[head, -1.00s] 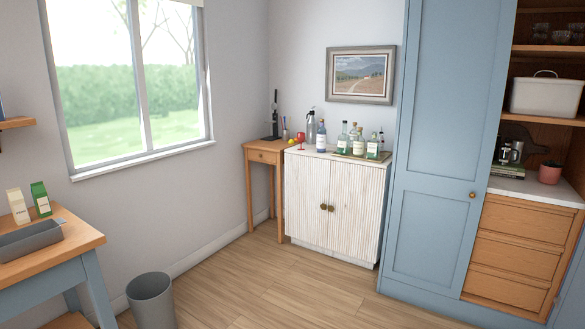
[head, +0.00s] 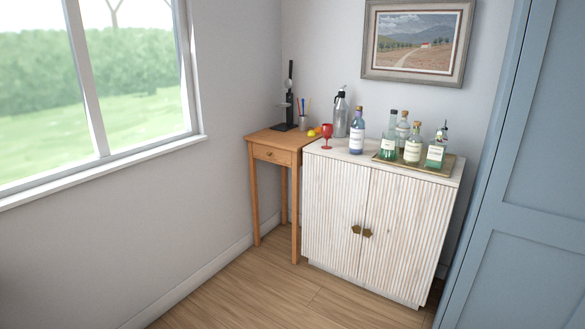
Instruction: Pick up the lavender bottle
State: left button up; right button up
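Neither of my grippers shows in the head view.
A small wooden table (head: 271,155) with a black stand (head: 287,105) adjoins the cabinet's left. A tall blue cupboard (head: 520,200) borders the right. The floor (head: 270,290) in front is clear.

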aim_at(357, 133)
jog(key=i, duration=1)
jog(key=i+j+z, duration=0.1)
jog(key=i, duration=0.9)
jog(key=i+j, duration=0.1)
jog(key=i, duration=0.9)
jog(key=l+z, duration=0.05)
